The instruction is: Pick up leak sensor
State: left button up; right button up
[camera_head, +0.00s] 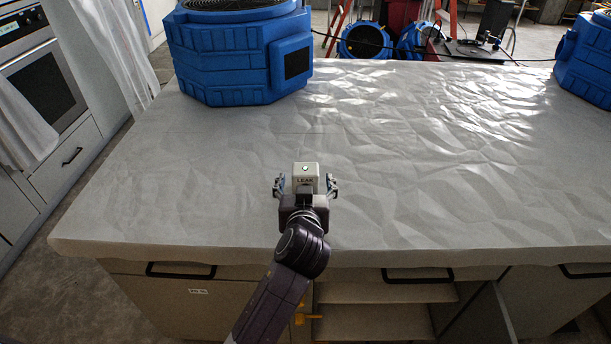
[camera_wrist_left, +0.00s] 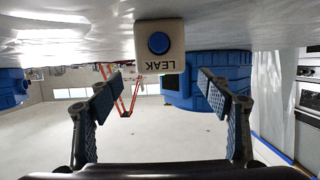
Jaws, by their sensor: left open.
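The leak sensor (camera_head: 306,171) is a small pale box marked LEAK, sitting on the covered counter near its front edge. In the left wrist view, which appears upside down, the leak sensor (camera_wrist_left: 160,62) shows a round blue button and its lettering. My left gripper (camera_head: 305,187) is open at the leak sensor, with one finger on each side of it. In the wrist view the open fingers of my left gripper (camera_wrist_left: 160,88) show visible gaps on both sides of the sensor. The sensor's lower front is partly hidden by my gripper in the head view. My right gripper is not in view.
The counter (camera_head: 420,150) has a wrinkled, shiny plastic cover and is clear around the sensor. A large blue machine (camera_head: 235,60) stands at the back left, and another blue machine (camera_head: 585,65) at the right edge. Drawers with black handles (camera_head: 180,271) are below the counter's front edge.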

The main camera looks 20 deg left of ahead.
aim_at(305, 176)
pick_arm(q)
jog(key=shift+p+x, duration=0.45)
jog(key=shift+x, duration=0.65)
jog(key=x, duration=0.2)
jog(key=shift+w+a+f, duration=0.15)
jog(key=shift+f, duration=0.15)
jog(key=shift+w+f, duration=0.1)
jog(key=shift+w, duration=0.1)
jog(key=c, duration=1.2)
jog(key=shift+c, duration=1.3)
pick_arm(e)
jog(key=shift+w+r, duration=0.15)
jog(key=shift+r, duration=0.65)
